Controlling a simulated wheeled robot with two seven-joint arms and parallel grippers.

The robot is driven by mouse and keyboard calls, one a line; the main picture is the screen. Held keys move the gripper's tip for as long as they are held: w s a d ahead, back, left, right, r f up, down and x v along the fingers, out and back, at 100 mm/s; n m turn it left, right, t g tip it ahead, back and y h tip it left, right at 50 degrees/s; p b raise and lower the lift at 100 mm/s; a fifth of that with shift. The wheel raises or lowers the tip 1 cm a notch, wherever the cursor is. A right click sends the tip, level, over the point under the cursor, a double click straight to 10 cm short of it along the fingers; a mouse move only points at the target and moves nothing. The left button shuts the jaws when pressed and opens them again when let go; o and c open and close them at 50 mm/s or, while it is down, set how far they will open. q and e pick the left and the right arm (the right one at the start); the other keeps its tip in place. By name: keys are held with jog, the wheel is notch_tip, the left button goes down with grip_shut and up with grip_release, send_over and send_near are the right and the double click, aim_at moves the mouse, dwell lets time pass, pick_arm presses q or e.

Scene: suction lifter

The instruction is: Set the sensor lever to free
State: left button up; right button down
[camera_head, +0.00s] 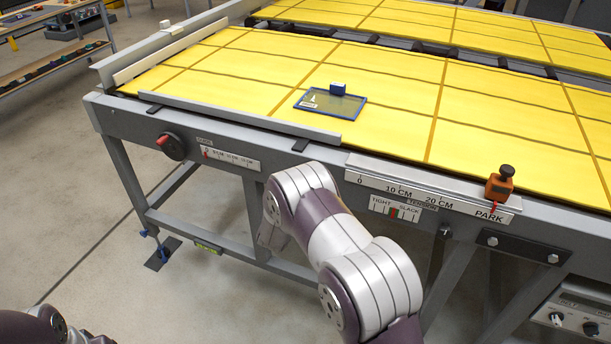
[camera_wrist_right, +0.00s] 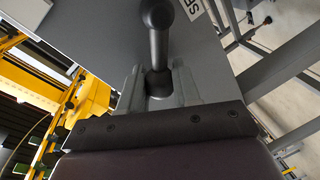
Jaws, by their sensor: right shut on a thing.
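A dark grey lever (camera_wrist_right: 158,45) with a rounded end stands out from a grey panel (camera_wrist_right: 95,25) in the right wrist view. A label beginning "SE" (camera_wrist_right: 192,8) is partly visible beside it; the rest is cut off. My right gripper (camera_wrist_right: 158,84) has its two grey fingers on either side of the lever's lower part and is shut on it. In the head view my right arm reaches to the table's front side, where its hand and the lever are hidden. The lever's setting cannot be read. My left gripper is out of view.
A yellow-topped table (camera_head: 400,80) carries a dark glass-like panel (camera_head: 331,103) with a blue block (camera_head: 337,88). Its front has a black dial with red handle (camera_head: 172,146), a tension gauge (camera_head: 395,211) and an orange slider (camera_head: 499,187) near PARK.

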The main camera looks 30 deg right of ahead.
jog(key=shift+w+a+f+n+g+h+p, duration=0.15)
jog(key=shift+f+n+p, duration=0.15)
jog(key=shift+n, duration=0.25)
jog(key=shift+w+a+f+n+g+h+p, duration=0.15)
jog(key=shift+f+n+p, duration=0.15)
jog(key=shift+n, duration=0.25)
jog(key=shift+w+a+f+n+g+p, duration=0.1)
jog(key=shift+f+n+g+p, duration=0.25)
jog(key=shift+f+n, duration=0.65)
jog(key=shift+r+n, duration=0.15)
jog(key=shift+n, duration=0.15)
jog(key=c, duration=1.1)
grip_release()
jog(key=v, duration=1.2)
jog(key=shift+a, duration=0.3)
